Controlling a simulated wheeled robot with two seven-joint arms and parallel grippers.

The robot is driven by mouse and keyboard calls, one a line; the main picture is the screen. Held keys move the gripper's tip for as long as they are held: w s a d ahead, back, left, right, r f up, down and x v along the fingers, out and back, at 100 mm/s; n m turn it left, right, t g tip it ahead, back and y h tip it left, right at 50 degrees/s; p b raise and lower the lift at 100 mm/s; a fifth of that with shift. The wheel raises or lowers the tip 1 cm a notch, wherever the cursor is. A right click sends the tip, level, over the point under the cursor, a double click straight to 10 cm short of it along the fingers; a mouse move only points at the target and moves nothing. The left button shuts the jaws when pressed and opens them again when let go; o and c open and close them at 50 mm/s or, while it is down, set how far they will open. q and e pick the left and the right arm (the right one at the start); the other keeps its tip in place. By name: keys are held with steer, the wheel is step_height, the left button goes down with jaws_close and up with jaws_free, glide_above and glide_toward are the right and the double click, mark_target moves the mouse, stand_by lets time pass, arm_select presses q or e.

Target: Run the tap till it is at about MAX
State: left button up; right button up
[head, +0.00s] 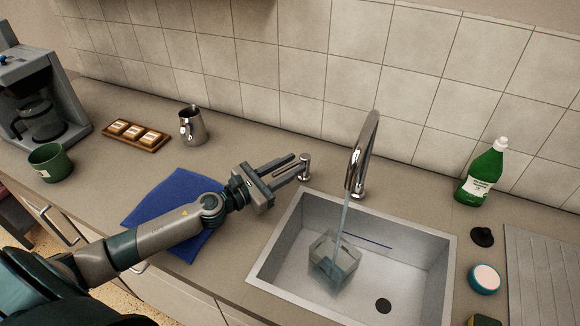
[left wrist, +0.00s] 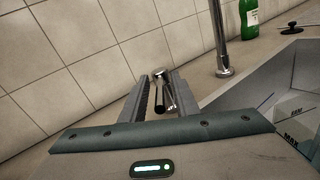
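The chrome tap (head: 362,150) stands behind the sink (head: 268,262), and a stream of water runs from its spout. The stream falls into a clear container (head: 322,248) in the sink, with bluish water in its lower part; the exact level is hard to tell. In the left wrist view the container's edge (left wrist: 287,112) shows a MAX mark, partly cut off. The small chrome tap lever (head: 305,168) stands left of the spout. My left gripper (head: 294,168) is open, with its fingers on either side of the lever (left wrist: 162,92). My right gripper is out of view.
A blue cloth (head: 165,197) lies under my left arm. A steel jug (head: 192,127), a tray of labelled items (head: 136,134), a green mug (head: 50,162) and a coffee machine (head: 52,90) stand left. A green bottle (head: 482,173) and a black plug (head: 482,237) are right.

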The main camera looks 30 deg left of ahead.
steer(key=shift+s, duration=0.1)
arm_select(q)
steer(key=shift+b+v, duration=0.4)
steer(key=shift+v, duration=0.45)
steer(key=b+v, duration=0.2)
steer(key=v, duration=0.4)
steer(key=shift+f+b, duration=0.15)
steer(key=shift+b, duration=0.25)
steer(key=b+v, duration=0.3)
steer(key=v, duration=0.5)
steer(key=shift+s+a+b, duration=0.1)
steer(key=shift+s+b, duration=0.2)
steer(key=shift+b, duration=0.05)
steer(key=shift+s+a+r, duration=0.2)
steer(key=shift+s+a, duration=0.05)
steer(key=shift+s, duration=0.25)
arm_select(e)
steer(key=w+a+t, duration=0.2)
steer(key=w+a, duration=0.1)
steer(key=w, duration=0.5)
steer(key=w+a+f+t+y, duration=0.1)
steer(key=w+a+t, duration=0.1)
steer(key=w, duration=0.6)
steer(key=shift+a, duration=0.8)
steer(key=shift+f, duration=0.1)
